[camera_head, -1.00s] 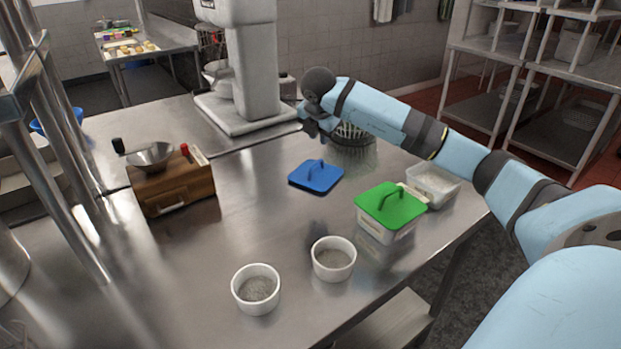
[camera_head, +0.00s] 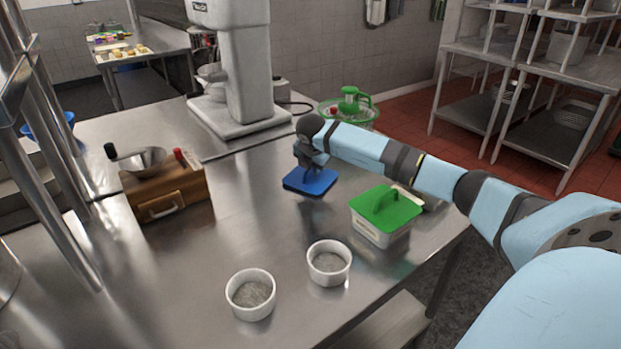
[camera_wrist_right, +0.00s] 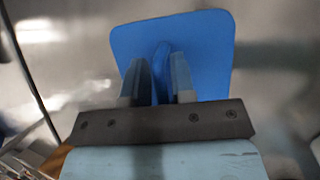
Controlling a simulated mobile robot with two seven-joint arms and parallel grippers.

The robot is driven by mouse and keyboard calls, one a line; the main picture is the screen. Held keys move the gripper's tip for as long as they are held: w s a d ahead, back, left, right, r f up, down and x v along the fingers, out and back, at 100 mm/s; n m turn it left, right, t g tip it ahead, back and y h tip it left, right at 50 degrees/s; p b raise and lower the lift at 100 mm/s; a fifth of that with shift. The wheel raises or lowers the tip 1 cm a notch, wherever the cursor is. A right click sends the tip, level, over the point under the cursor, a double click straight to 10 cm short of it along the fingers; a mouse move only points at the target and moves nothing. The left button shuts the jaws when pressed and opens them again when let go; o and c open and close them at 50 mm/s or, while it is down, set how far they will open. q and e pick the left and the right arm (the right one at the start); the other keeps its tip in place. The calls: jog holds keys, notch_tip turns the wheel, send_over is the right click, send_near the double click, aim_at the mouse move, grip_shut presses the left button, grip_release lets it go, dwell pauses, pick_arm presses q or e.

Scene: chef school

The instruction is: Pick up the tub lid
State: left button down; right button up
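A blue square tub lid (camera_head: 296,183) with a raised handle lies flat on the steel table. It also shows in the right wrist view (camera_wrist_right: 207,45), where its handle (camera_wrist_right: 161,62) stands between my fingers. My right gripper (camera_head: 310,172) points down over the lid. In the right wrist view the two fingers (camera_wrist_right: 158,82) are apart, one on each side of the handle, with a gap visible. Whether a finger touches the handle I cannot tell. A green lid (camera_head: 386,212) sits on a clear tub (camera_head: 376,234) to the right. My left gripper is not in view.
Two white bowls (camera_head: 251,312) (camera_head: 329,280) stand at the front. A wooden grinder (camera_head: 170,196) is at the left, a stand mixer (camera_head: 243,70) at the back. My right arm partly hides a second container behind the green-lidded tub. The table between the grinder and lid is clear.

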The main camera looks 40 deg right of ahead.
grip_shut()
jog(key=shift+r, duration=0.1)
jog(key=shift+r, duration=0.1)
